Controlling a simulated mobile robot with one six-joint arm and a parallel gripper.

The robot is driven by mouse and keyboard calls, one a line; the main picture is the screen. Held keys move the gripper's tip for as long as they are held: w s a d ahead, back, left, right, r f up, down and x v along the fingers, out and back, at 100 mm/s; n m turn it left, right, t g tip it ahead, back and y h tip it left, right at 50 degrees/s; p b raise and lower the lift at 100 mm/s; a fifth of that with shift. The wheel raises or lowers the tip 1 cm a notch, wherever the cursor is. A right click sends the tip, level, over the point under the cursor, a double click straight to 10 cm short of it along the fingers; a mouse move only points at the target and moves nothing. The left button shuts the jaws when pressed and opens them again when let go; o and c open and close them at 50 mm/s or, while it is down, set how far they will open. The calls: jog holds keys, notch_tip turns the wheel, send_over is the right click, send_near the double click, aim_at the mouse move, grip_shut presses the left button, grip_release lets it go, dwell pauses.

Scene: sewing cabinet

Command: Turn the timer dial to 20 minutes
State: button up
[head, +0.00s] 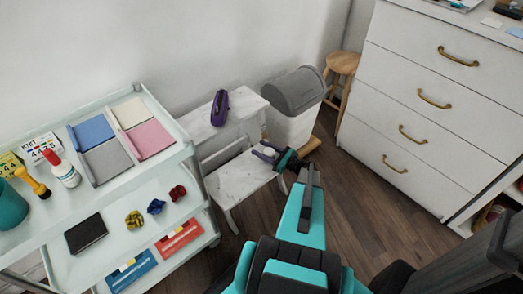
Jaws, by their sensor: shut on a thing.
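I cannot make out a timer or a marked dial for certain in the head view, and no minute setting can be read. My gripper (271,153) is small and far out at the end of my arm, over the lower step of a white step stool (237,182). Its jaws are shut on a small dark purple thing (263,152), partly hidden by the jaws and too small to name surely.
A white shelf cart (92,205) stands at the left with cloth squares, bottles and yarn. A grey-lidded bin (292,122) stands behind my gripper, with a wooden stool (342,63) beyond. A white drawer chest (424,100) fills the right. Wood floor (350,185) between is clear.

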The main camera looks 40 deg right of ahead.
jog(key=m+h+b, duration=0.1)
jog(key=h, duration=0.1)
jog(key=m+h+b, duration=0.1)
jog(key=m+h, duration=0.1)
jog(key=h, duration=0.1)
jog(key=shift+d+f, duration=0.1)
jog(key=shift+d, duration=0.3)
jog(key=shift+d+m+h+b, duration=0.2)
jog(key=shift+m+h+b, duration=0.3)
jog(key=shift+h, duration=0.2)
jog(key=shift+d+m+h+b, duration=0.2)
jog(key=shift+m+h+b, duration=0.3)
jog(key=shift+h, duration=0.2)
jog(key=shift+d+m+h+b, duration=0.15)
jog(key=shift+m+h+b, duration=0.25)
jog(key=shift+h, duration=0.2)
jog(key=o, duration=1.1)
jog(key=shift+s, duration=0.1)
jog(key=p+v, duration=0.1)
jog(key=v, duration=0.5)
jog(key=p+v, duration=0.1)
jog(key=v, duration=0.6)
jog(key=shift+s+r, duration=0.3)
